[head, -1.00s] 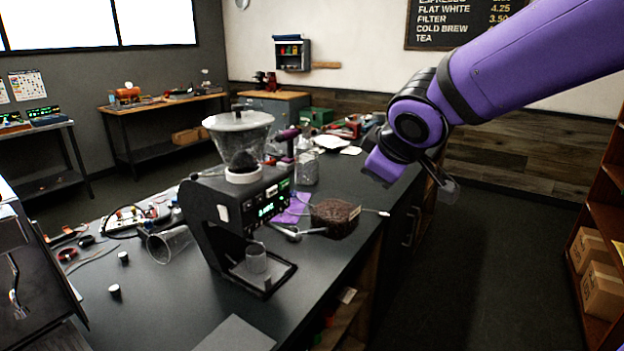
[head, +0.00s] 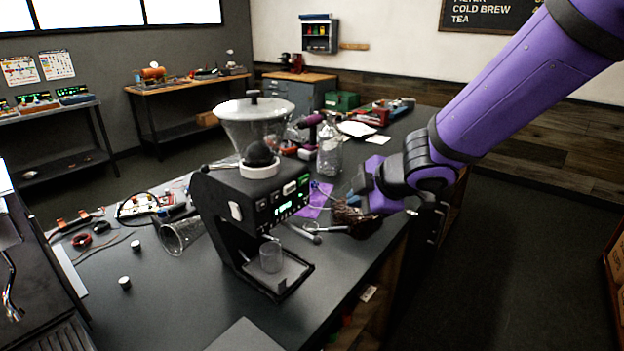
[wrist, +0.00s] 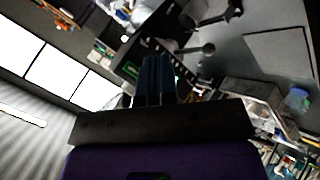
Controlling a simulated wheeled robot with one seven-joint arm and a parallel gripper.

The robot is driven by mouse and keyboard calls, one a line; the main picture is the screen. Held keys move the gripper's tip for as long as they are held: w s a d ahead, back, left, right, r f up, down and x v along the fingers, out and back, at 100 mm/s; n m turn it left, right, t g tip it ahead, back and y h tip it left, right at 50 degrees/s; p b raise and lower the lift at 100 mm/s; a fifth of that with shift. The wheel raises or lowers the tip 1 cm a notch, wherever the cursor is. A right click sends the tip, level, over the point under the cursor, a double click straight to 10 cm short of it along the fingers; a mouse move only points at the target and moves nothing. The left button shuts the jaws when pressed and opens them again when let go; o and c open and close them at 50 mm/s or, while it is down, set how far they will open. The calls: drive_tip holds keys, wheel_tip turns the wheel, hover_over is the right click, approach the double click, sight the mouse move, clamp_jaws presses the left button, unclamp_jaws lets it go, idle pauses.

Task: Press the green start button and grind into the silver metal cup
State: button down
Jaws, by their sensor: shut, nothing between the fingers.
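The black grinder (head: 228,205) stands on the dark counter with a clear hopper (head: 255,122) on top. Its sloped front has a green-lit display (head: 283,209) and small pale buttons; I cannot tell which is the green start button. A small silver-grey cup (head: 271,257) stands upright on the tray under the spout. My gripper (head: 357,181) is shut and empty, to the right of the panel and apart from it. In the wrist view the shut fingers (wrist: 155,75) point towards a dark body, probably the grinder, which they partly hide.
A brown clump (head: 352,219) lies on the counter below my gripper. A glass jar (head: 330,153) and a purple-handled tool (head: 311,121) stand behind. A tipped clear beaker (head: 181,236) lies left of the grinder. The front counter is mostly clear.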

sight(304, 180)
drive_tip(key=w+a, duration=0.5)
drive_tip(key=a, duration=0.2)
drive_tip(key=shift+w, duration=0.2)
idle(0.4)
drive_tip(key=shift+w+a, duration=0.1)
idle(1.9)
drive_tip(key=shift+w+a, duration=0.15)
drive_tip(key=shift+a, duration=0.05)
drive_tip(key=shift+w+a, duration=0.25)
drive_tip(key=shift+a, duration=0.05)
idle(0.9)
drive_tip(key=shift+s+d, duration=0.5)
drive_tip(key=shift+d, duration=0.15)
idle(0.3)
